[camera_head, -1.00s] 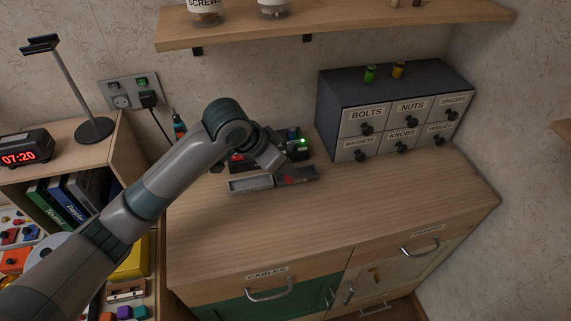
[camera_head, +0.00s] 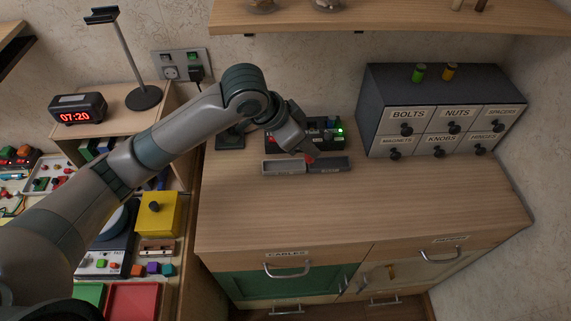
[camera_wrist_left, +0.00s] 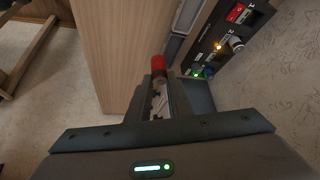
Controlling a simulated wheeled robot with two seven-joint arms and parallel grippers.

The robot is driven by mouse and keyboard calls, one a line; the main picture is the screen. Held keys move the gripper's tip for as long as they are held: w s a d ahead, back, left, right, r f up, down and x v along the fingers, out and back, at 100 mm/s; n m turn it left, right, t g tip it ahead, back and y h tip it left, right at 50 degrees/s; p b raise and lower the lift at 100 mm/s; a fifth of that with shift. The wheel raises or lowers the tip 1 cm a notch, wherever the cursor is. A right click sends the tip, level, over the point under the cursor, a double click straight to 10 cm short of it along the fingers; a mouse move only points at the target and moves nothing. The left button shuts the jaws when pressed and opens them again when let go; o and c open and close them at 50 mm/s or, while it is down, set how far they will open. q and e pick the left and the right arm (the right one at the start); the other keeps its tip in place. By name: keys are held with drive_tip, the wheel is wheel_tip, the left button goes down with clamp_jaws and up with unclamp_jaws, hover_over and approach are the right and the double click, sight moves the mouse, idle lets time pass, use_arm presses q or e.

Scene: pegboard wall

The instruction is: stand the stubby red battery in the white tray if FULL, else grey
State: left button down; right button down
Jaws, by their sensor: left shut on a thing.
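My left gripper (camera_head: 306,152) is shut on the stubby red battery (camera_wrist_left: 158,68), whose red end shows between the fingertips in the left wrist view. In the head view a bit of the red battery (camera_head: 309,159) shows just above the place where the two trays meet. The pale tray (camera_head: 283,168) is on the left and the dark grey tray (camera_head: 330,167) on the right, side by side on the cabinet top. Behind them is a black tester (camera_head: 327,134) with a lit green light (camera_head: 340,130); an amber light (camera_wrist_left: 218,46) also glows in the wrist view. My right gripper is out of view.
A drawer unit (camera_head: 440,110) with labelled drawers stands at the right back, a green and a yellow cell on top. A shelf (camera_head: 390,18) runs above. The front of the cabinet top (camera_head: 360,215) is clear.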

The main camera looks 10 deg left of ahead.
use_arm(q)
drive_tip(key=shift+a, duration=0.1)
drive_tip(key=w+a+f+p, duration=0.4)
drive_tip(key=a+f, duration=0.3)
drive_tip(key=a, duration=0.3)
drive_tip(key=shift+a, duration=0.4)
wheel_tip(320, 180, down, 3)
drive_tip(key=shift+f+p, duration=0.2)
drive_tip(key=shift+p, duration=0.7)
drive_tip(key=shift+f, duration=0.35)
